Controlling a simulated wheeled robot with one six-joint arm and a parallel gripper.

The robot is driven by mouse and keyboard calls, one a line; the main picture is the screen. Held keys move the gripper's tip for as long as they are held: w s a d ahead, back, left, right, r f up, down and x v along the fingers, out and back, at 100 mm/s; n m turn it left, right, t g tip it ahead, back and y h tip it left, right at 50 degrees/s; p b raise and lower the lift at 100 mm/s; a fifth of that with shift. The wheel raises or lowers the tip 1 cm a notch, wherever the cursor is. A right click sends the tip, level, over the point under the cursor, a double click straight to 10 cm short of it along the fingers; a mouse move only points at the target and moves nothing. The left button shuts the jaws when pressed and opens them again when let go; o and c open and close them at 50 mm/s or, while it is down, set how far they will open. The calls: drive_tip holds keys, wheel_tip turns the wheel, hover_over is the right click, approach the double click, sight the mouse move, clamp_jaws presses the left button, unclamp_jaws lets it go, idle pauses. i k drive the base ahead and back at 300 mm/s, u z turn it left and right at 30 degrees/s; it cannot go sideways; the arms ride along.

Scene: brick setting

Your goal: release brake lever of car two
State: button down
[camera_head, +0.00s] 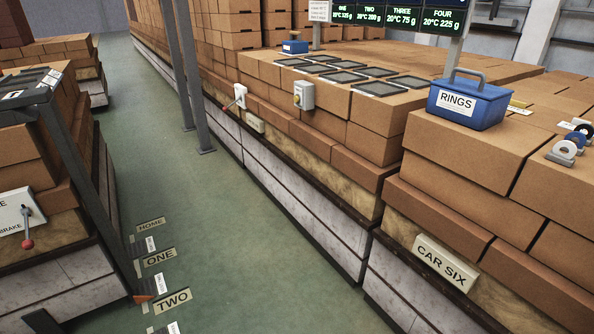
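A white brake box (14,212) with partly cut-off lettering reading "BRAKE" is on the brick-laden car at the left edge. Its lever (27,224) has a red ball knob (28,244) and hangs down from a dark pivot. No car number shows on this box, so I cannot tell from it which car it belongs to. A second white box with a red-tipped lever (237,97) is farther off on the right-hand row; its lettering is too small to read. My gripper is not in view.
Floor plates read HOME (151,225), ONE (160,257) and TWO (173,301). On the right are a CAR SIX sign (445,262) and a blue RINGS box (468,103).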

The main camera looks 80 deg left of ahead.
sight(28, 244)
drive_tip(key=u, duration=3.5)
drive_tip(key=k, duration=0.65)
drive_tip(key=z, duration=0.95)
drive_tip(key=i, duration=1.85)
drive_tip(key=u, duration=1.15)
drive_tip(key=i, duration=0.45)
drive_tip(key=u, duration=0.4)
